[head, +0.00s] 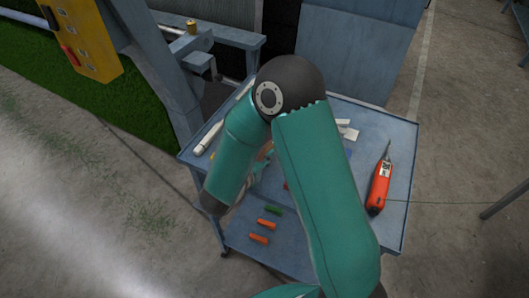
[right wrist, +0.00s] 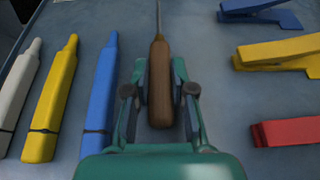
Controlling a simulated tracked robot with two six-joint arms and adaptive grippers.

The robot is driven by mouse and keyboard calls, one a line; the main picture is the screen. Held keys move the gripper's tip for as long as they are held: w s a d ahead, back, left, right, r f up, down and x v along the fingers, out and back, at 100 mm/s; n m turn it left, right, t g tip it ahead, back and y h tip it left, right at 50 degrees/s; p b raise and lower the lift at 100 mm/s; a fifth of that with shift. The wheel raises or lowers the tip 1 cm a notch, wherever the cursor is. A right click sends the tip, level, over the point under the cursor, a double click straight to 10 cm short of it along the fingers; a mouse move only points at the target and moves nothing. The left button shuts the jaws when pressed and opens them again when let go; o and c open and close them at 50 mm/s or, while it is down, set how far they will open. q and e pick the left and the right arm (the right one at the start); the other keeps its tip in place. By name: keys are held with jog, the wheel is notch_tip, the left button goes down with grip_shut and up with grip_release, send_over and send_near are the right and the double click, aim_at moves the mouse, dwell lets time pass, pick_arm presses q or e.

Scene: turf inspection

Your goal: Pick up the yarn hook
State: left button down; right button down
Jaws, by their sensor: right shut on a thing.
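The yarn hook (right wrist: 160,85) has a brown handle and a thin metal shaft pointing away from me in the right wrist view. My right gripper (right wrist: 159,72) has a finger on each side of the handle and is shut on it. The handle appears to lie low along the grey cart top; I cannot tell whether it touches it. In the head view my right gripper (head: 264,163) is partly hidden behind my arm, and the hook cannot be made out there. My left gripper is not in view.
White, yellow (right wrist: 50,100) and blue (right wrist: 101,98) markers lie left of the hook. Blue, yellow (right wrist: 280,52) and red (right wrist: 287,132) clips lie right. An orange meter (head: 379,187) lies on the cart's (head: 398,150) right side. Orange and green pieces (head: 273,210) lie near its front.

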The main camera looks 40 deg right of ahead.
jog(key=shift+r, duration=0.1)
notch_tip(320, 180, up, 20)
jog(key=p, duration=0.4)
notch_tip(320, 180, down, 17)
jog(key=shift+f, duration=0.15)
notch_tip(320, 180, down, 3)
jog(key=shift+r, duration=0.1)
dwell(0.3)
